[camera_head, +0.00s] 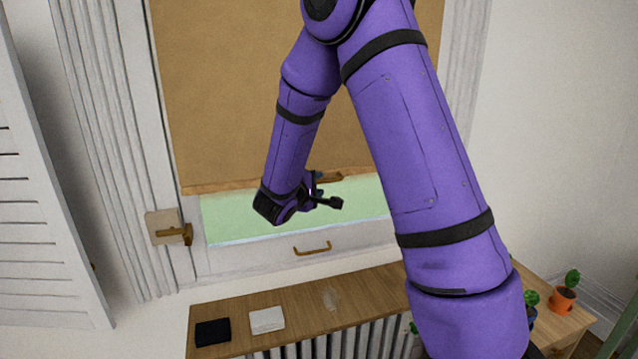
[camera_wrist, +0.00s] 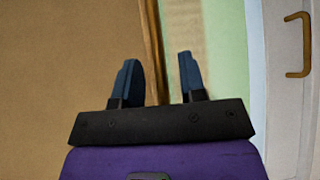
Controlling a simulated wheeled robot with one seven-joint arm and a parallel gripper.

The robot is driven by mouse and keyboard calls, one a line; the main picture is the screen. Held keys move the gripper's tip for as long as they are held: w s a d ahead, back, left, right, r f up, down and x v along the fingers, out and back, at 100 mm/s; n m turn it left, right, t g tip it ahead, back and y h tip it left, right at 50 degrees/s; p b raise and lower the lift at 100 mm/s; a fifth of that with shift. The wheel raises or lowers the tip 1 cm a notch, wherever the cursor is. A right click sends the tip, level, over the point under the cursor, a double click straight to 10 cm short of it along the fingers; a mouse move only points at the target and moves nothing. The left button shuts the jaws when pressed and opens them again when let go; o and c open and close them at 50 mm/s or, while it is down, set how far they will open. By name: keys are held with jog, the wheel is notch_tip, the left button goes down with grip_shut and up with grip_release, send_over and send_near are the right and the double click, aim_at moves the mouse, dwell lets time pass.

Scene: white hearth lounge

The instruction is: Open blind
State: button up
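The tan blind (camera_head: 300,90) is pulled down over most of the window and leaves a pale green strip of glass (camera_head: 235,219) bare below it. Its wooden bottom bar (camera_head: 225,185) has a small wooden piece (camera_head: 330,177) showing beside my gripper (camera_head: 325,190). In the wrist view my gripper (camera_wrist: 158,58) is open, its two dark fingers apart. The blind (camera_wrist: 60,60) fills the left side there, and the bottom bar (camera_wrist: 152,45) passes across the gap between the fingers. Whether the fingers touch the bar cannot be told.
A brass handle (camera_head: 312,249) sits on the lower window frame and a brass latch (camera_head: 174,236) at left. A wooden shelf (camera_head: 290,297) below carries a black item (camera_head: 212,332) and a white item (camera_head: 267,320). Potted cacti (camera_head: 563,298) stand at right; a louvered shutter (camera_head: 35,230) is at left.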

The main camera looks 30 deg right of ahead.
jog(key=shift+x, duration=1.2)
grip_shut()
jog(key=shift+r, duration=0.2)
notch_tip(320, 180, up, 34)
grip_release()
